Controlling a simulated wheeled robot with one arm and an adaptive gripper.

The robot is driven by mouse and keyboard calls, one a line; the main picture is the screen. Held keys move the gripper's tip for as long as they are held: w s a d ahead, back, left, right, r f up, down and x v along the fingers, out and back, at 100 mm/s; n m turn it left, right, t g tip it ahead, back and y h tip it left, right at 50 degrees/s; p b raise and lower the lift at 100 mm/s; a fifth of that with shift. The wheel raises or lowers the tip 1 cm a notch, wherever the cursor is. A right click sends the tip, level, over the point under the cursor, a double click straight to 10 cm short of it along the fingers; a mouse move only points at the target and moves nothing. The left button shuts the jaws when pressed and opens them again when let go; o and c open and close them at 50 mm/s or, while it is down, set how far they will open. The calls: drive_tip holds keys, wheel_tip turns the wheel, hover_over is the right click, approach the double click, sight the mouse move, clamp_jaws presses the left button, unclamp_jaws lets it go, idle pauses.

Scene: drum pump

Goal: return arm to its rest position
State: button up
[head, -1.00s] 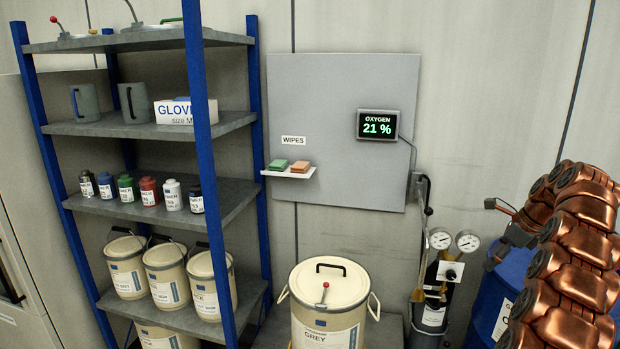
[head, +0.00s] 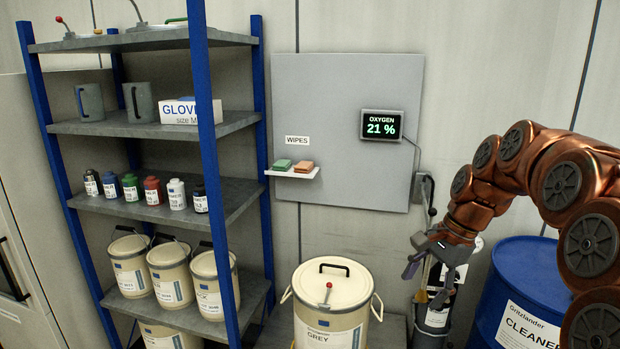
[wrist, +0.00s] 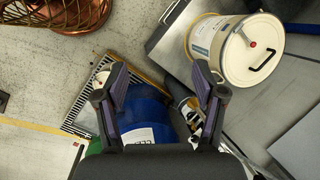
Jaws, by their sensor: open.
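My copper-coloured arm (head: 565,180) arches in from the right edge in the head view.
A cream drum labelled GREY (head: 332,300) stands at bottom centre. A blue drum labelled CLEANER (head: 520,290) stands under my arm. A blue-posted shelf (head: 150,128) with tins and bottles fills the left. The oxygen display (head: 382,125) hangs on a grey panel.

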drive_tip(key=s+a+f+n+h, duration=0.1)
drive_tip(key=s+f+n, duration=0.2)
drive_tip(key=s, duration=0.7)
drive_tip(key=s+a+f+n+g+h, duration=0.1)
drive_tip(key=s+f+n, duration=0.2)
drive_tip(key=s, duration=0.8)
drive_tip(key=s+a+f+n+g+h, duration=0.1)
drive_tip(key=s+f+n, duration=0.3)
drive_tip(key=s, duration=0.6)
drive_tip(key=shift+s+a+n+h, duration=0.4)
drive_tip(key=shift+a+n, duration=0.05)
drive_tip(key=shift+n, duration=0.65)
drive_tip(key=shift+f, duration=0.1)
